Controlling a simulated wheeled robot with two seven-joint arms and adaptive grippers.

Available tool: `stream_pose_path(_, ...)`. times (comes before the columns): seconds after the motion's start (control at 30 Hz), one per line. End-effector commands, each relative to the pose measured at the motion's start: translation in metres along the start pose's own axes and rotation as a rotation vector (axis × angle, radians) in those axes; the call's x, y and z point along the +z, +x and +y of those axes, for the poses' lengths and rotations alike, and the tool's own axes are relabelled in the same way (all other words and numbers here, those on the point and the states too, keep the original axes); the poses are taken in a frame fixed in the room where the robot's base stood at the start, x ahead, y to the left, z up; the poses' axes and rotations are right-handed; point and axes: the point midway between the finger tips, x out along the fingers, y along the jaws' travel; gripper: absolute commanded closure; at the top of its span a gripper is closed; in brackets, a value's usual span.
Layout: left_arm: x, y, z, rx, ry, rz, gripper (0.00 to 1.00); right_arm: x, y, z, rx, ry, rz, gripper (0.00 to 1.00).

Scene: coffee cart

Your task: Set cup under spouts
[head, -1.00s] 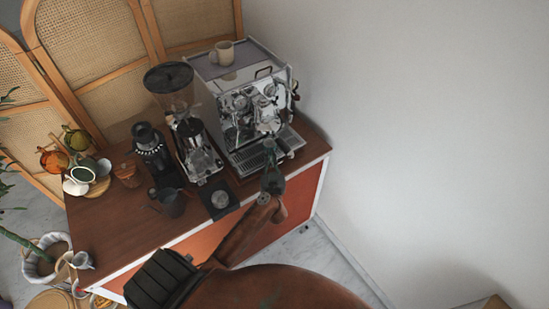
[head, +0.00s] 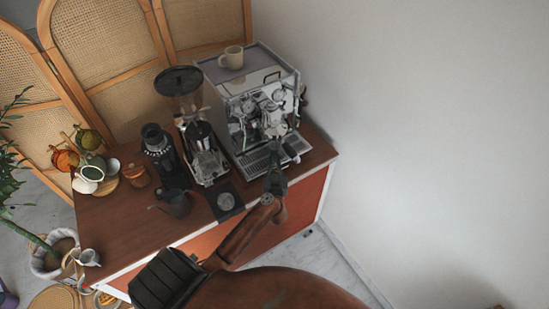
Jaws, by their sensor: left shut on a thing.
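The espresso machine (head: 245,85) stands at the back right of the cart top, with its group heads and spouts above a slatted drip tray (head: 252,164). A beige mug (head: 234,57) stands upright on top of the machine. My left gripper (head: 275,168) is at the front edge of the drip tray, below the group heads in the picture. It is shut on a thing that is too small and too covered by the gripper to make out. My right gripper is not in view.
A grinder (head: 180,83) and a second dark grinder (head: 156,146) stand left of the machine. A dark pitcher (head: 178,203) and a black tamping mat (head: 221,209) lie near the front edge. Several cups (head: 92,172) sit at the left. A wall is at the right.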

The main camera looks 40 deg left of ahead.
Motion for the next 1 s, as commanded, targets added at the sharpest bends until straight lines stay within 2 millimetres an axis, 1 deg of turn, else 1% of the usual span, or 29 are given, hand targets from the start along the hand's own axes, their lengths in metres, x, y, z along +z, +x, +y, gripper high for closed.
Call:
stream_pose_path(0.33, 0.0019, -0.0004, 0.0001, 0.010, -0.014, 0.000, 1.00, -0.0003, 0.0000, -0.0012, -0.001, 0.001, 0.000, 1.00)
stream_pose_path(0.37, 0.0019, -0.0004, 0.0001, 0.010, -0.014, 0.000, 0.94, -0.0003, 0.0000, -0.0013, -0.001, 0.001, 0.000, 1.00)
stream_pose_path(0.4, 0.0019, -0.0004, 0.0001, 0.010, -0.014, 0.000, 0.91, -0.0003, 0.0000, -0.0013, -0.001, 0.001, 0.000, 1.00)
stream_pose_path(0.6, 0.0020, -0.0005, 0.0001, 0.009, -0.014, 0.000, 0.78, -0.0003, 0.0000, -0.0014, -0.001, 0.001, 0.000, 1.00)
stream_pose_path(0.67, 0.0020, -0.0005, 0.0001, 0.009, -0.014, 0.000, 0.74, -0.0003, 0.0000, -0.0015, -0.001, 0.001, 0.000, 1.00)
stream_pose_path(0.9, 0.0027, -0.0010, 0.0000, 0.009, -0.014, -0.001, 0.74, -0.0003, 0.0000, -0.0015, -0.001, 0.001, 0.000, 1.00)
stream_pose_path(1.0, 0.0033, -0.0056, -0.0002, 0.009, -0.013, -0.002, 0.74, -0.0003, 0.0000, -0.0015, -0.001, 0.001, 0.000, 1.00)
